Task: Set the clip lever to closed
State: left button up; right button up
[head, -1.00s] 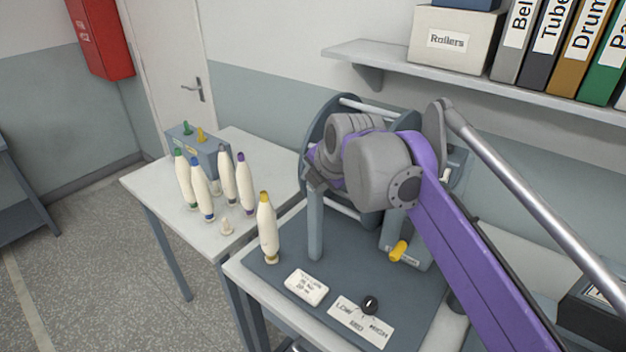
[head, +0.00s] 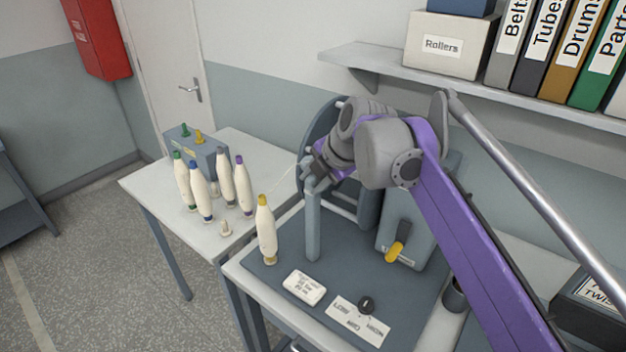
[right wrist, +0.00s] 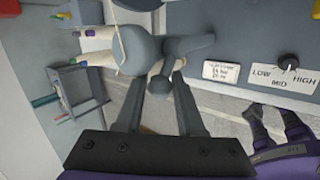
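My right gripper (head: 312,170) is at the top of the grey upright post (head: 313,228) at the front of the machine base. In the right wrist view my right gripper (right wrist: 158,88) has its two fingers apart. A small grey part (right wrist: 160,82), which looks like the clip lever on the post head (right wrist: 185,48), lies between or just beyond the fingertips. I cannot tell if they touch it, nor its setting. My left gripper (right wrist: 272,114) shows in the right wrist view, low at the right, fingers apart and empty; it is outside the head view.
A yellow-handled lever (head: 396,252) is on the grey housing. A black knob (head: 366,304) and a white block (head: 304,287) are on the base. A yellow-tipped bobbin (head: 266,230) stands left of the post. Several bobbins (head: 227,178) stand on the left table. A thin thread runs to the post.

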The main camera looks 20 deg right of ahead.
jog(key=o, duration=0.4)
jog(key=v, duration=1)
jog(key=shift+s+r+p, duration=0.2)
jog(key=shift+r+p, duration=0.15)
jog(key=s+f+m+h, duration=0.1)
jog(key=s+f+m, duration=0.5)
jog(key=f+m, duration=0.2)
jog(key=s+f+m+h, duration=0.1)
jog(key=s+f+m, duration=0.5)
jog(key=f, duration=0.7)
jog(key=s+f+m+h, duration=0.1)
jog(key=s+f+m, duration=0.6)
jog(key=f+m, duration=0.3)
jog(key=shift+d+f, duration=0.1)
jog(key=shift+f, duration=0.3)
